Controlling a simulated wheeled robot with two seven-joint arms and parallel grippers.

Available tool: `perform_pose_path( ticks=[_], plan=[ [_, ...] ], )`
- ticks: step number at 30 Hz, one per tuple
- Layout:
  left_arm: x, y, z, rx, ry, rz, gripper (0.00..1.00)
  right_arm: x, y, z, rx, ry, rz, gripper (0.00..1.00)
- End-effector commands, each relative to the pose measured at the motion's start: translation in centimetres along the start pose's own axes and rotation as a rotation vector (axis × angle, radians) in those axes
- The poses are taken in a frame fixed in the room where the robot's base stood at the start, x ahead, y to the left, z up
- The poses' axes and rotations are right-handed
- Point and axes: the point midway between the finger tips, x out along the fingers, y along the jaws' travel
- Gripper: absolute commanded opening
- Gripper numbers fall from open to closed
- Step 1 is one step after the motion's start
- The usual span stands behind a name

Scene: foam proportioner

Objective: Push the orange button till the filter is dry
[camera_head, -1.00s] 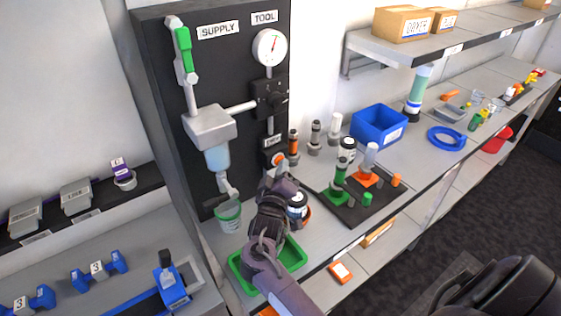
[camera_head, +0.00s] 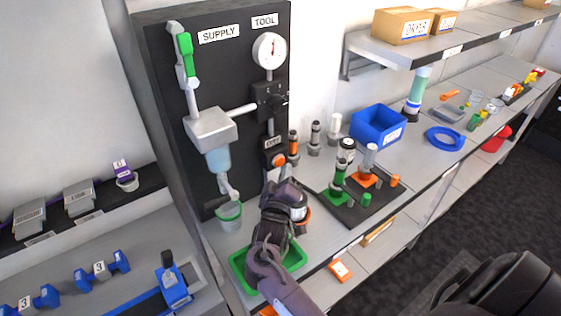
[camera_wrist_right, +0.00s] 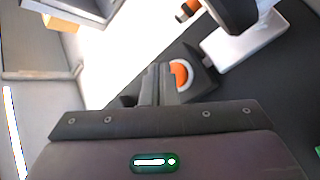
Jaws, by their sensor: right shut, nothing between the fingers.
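The orange button (camera_head: 279,160) sits on a dark box low on the right side of the black panel, under a small label. It also shows in the right wrist view (camera_wrist_right: 181,73). My right gripper (camera_head: 287,186) is shut and empty, below and in front of the button in the head view. In the wrist view its closed fingertips (camera_wrist_right: 159,72) are just left of the button; contact cannot be told. The filter (camera_head: 217,162) is a pale blue clear bowl under a grey body (camera_head: 210,128); its liquid level is unclear. My left gripper is not in view.
A pressure gauge (camera_head: 269,50) is at the panel's top right. A bucket (camera_head: 229,215) hangs under the filter's drain. A green tray (camera_head: 240,272) lies below my right arm. A black mat with fittings (camera_head: 350,214) and a blue bin (camera_head: 378,125) stand to the right.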

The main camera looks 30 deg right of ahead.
Motion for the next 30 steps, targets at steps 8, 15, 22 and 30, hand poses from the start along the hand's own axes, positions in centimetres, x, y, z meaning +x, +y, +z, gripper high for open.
perform_pose_path(
  ticks=[8, 15, 22, 30],
  plan=[
    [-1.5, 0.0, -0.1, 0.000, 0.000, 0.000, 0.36, -1.1, 1.0, 0.6, -0.002, -0.002, -0.001, 0.00],
    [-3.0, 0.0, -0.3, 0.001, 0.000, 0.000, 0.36, -2.8, 2.2, 1.9, -0.002, -0.001, -0.002, 0.00],
    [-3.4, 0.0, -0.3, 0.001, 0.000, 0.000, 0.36, -3.5, 2.6, 2.5, -0.001, 0.000, 0.000, 0.00],
    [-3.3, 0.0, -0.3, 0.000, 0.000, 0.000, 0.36, -3.5, 2.5, 2.5, -0.001, 0.000, 0.000, 0.00]
  ],
)
